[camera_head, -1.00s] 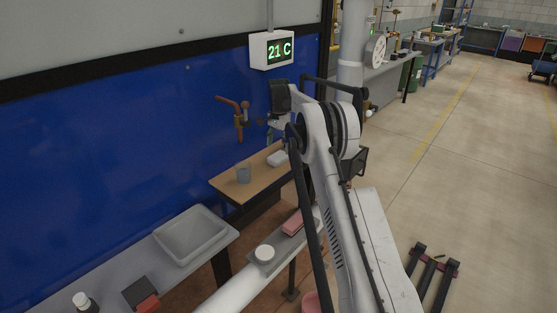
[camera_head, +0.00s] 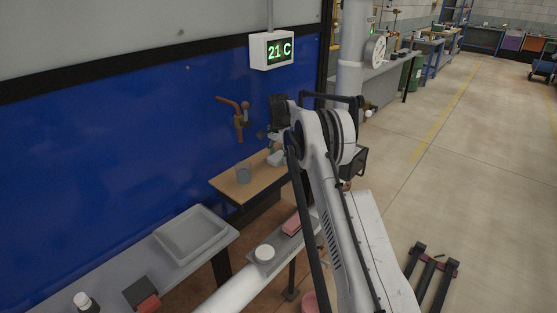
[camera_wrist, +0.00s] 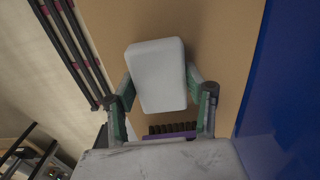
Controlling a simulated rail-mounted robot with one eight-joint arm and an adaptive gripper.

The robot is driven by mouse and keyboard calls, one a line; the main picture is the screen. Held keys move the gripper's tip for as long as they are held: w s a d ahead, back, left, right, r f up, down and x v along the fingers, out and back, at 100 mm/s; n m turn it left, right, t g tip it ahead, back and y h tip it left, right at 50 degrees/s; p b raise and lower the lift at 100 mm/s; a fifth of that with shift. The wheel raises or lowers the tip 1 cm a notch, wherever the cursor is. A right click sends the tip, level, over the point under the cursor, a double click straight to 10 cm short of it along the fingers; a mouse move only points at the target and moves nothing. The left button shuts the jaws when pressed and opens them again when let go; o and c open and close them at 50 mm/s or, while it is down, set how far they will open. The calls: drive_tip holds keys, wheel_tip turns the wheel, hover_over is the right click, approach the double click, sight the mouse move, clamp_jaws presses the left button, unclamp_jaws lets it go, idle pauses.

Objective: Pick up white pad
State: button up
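The white pad (camera_head: 276,159) is a pale block with rounded corners at the right part of the wooden shelf, partly covered by my gripper in the head view. In the wrist view the pad (camera_wrist: 157,72) lies over the tan shelf top (camera_wrist: 222,45). My gripper (camera_wrist: 159,78) is open, with one green-grey finger on each side of the pad's lower half. The fingertips are close to the pad's sides; I cannot tell whether they touch it. In the head view my gripper is small and mostly hidden behind the arm.
A grey basin (camera_head: 190,236) and a red block (camera_head: 291,226) are nearer.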

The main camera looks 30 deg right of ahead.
sight(280, 157)
drive_tip(key=c, duration=0.4)
drive_tip(key=shift+s+d+r, duration=0.1)
drive_tip(key=shift+s+r, duration=0.05)
drive_tip(key=shift+r, duration=0.2)
wheel_tip(280, 157, up, 6)
drive_tip(key=shift+r, duration=0.1)
drive_tip(key=shift+s+d+r, duration=0.1)
drive_tip(key=shift+s, duration=0.2)
drive_tip(key=s+d, duration=0.2)
drive_tip(key=s, duration=0.3)
drive_tip(key=s+d+b, duration=0.1)
drive_tip(key=s+d, duration=0.2)
drive_tip(key=s, duration=0.3)
drive_tip(key=s+d+b, duration=0.1)
drive_tip(key=s+d, duration=0.1)
drive_tip(key=s, duration=0.4)
drive_tip(key=shift+s+d, duration=0.15)
drive_tip(key=shift+s, duration=0.1)
